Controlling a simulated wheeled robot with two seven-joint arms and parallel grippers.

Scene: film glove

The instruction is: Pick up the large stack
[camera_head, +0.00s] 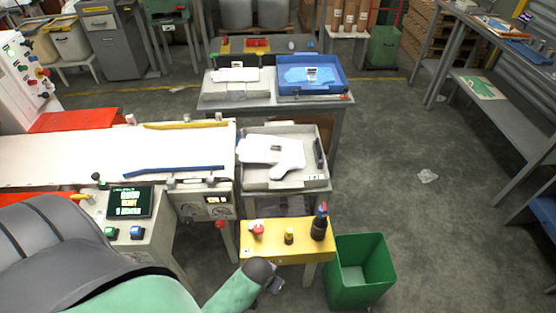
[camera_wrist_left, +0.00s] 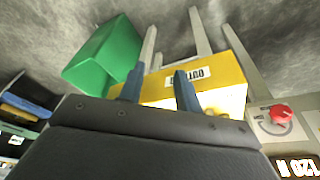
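A white stack of flat film pieces (camera_head: 272,152), shaped like a glove, lies in a grey tray (camera_head: 284,185) at the end of the conveyor in the head view. My left gripper (camera_head: 276,285) is low in front of the yellow stand, well short of the tray and apart from the stack. In the left wrist view its two blue-grey fingers (camera_wrist_left: 158,86) stand apart with nothing between them, so it is open and empty. The stack is not seen in the wrist view. My right gripper is not in view.
The yellow stand (camera_head: 268,250) with a red button and a dark bottle (camera_head: 320,224) lies between my left gripper and the tray. A green bin (camera_head: 358,285) stands to its right. Behind are a blue tray (camera_head: 330,88) and a smaller white pile (camera_head: 236,74). The right floor is mostly clear.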

